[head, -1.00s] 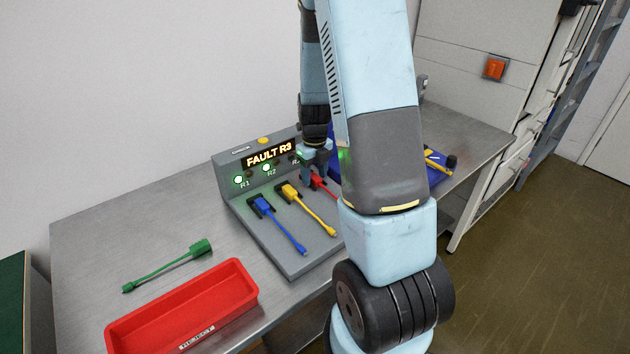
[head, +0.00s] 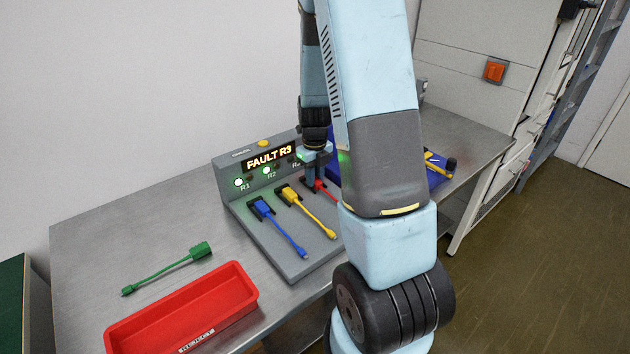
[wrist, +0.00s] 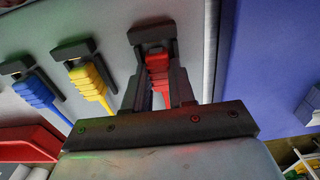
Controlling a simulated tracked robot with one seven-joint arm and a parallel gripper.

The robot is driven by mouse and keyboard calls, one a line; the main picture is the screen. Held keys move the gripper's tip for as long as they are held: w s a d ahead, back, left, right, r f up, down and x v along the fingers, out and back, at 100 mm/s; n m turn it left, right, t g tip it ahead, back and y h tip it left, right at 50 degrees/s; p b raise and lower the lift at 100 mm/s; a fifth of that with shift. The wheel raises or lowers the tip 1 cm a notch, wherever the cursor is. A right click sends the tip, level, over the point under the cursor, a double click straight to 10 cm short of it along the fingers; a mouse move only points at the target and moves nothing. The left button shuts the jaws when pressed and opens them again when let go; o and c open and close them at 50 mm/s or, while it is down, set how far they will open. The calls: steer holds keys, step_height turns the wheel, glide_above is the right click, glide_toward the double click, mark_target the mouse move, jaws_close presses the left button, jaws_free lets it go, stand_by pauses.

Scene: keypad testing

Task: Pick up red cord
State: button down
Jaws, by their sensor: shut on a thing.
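The red cord (head: 326,188) lies at the right end of the grey test panel (head: 290,262), partly hidden by my arm in the head view. In the wrist view the red cord's plug (wrist: 158,70) sits at a dark holder (wrist: 152,35). My gripper (wrist: 157,78) is shut on the red plug, one finger on each side of it. In the head view my gripper (head: 314,182) is low over the panel, largely covered by my arm. The panel display (head: 269,157) reads FAULT R3.
A blue cord (head: 280,228) and a yellow cord (head: 312,213) lie in holders left of the red one. A green cord (head: 166,268) and a red tray (head: 185,306) are on the table's left. A blue surface (wrist: 262,70) lies right of the panel.

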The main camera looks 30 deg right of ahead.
steer(key=shift+r, duration=0.1)
steer(key=shift+r, duration=0.25)
step_height(320, 180, up, 2)
steer(key=shift+r, duration=0.25)
steer(key=s+a+r, duration=0.2)
steer(key=s+r, duration=0.7)
steer(key=s, duration=0.4)
steer(key=shift+s+a+r, duration=0.25)
steer(key=shift+s+r, duration=0.15)
